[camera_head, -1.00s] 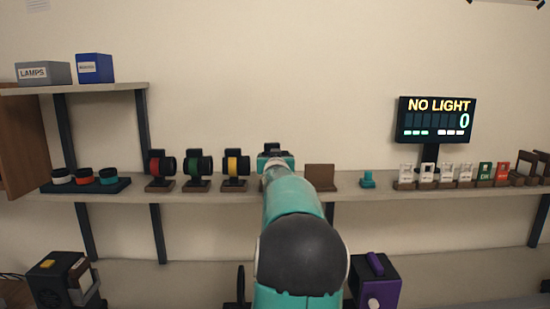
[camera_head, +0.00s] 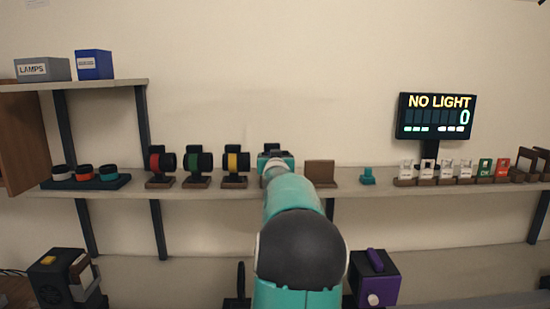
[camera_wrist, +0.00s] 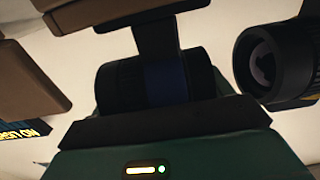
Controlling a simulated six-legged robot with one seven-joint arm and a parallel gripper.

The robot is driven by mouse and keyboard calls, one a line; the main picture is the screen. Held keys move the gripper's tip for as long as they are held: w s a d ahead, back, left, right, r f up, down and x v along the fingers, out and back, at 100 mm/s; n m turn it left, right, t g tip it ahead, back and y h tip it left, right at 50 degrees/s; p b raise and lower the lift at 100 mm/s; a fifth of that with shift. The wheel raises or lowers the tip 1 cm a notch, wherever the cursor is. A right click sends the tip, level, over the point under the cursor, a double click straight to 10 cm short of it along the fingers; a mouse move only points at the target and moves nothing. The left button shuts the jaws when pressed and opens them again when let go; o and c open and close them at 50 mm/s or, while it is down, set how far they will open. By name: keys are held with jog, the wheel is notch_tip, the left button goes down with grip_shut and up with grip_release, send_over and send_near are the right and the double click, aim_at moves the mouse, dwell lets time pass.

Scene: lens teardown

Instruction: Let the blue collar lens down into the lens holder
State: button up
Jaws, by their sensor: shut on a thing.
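The blue collar lens (camera_wrist: 165,83) is a black barrel with a dark blue band, lying across the middle of the wrist view, which is upside down. My gripper (camera_head: 276,158) is shut on it; its dark bar and green hand fill the lower wrist view. The lens holder (camera_wrist: 155,35), a black upright on a brown base, meets the middle of the barrel. I cannot tell whether the lens is fully seated. In the head view my arm and gripper hide most of the lens and holder at the shelf.
The yellow-collared lens (camera_head: 236,163) stands close on the left, with green (camera_head: 198,164) and red (camera_head: 161,165) ones beyond. A brown stand (camera_head: 320,174) is close on the right. A teal piece (camera_head: 367,178) and a NO LIGHT display (camera_head: 436,118) are farther right.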

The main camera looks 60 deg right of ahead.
jog(key=shift+f, duration=0.1)
jog(key=o, duration=1.3)
jog(key=shift+f, duration=0.15)
jog(key=v, duration=1.3)
jog(key=shift+s+a, duration=0.15)
jog(key=shift+a, duration=0.2)
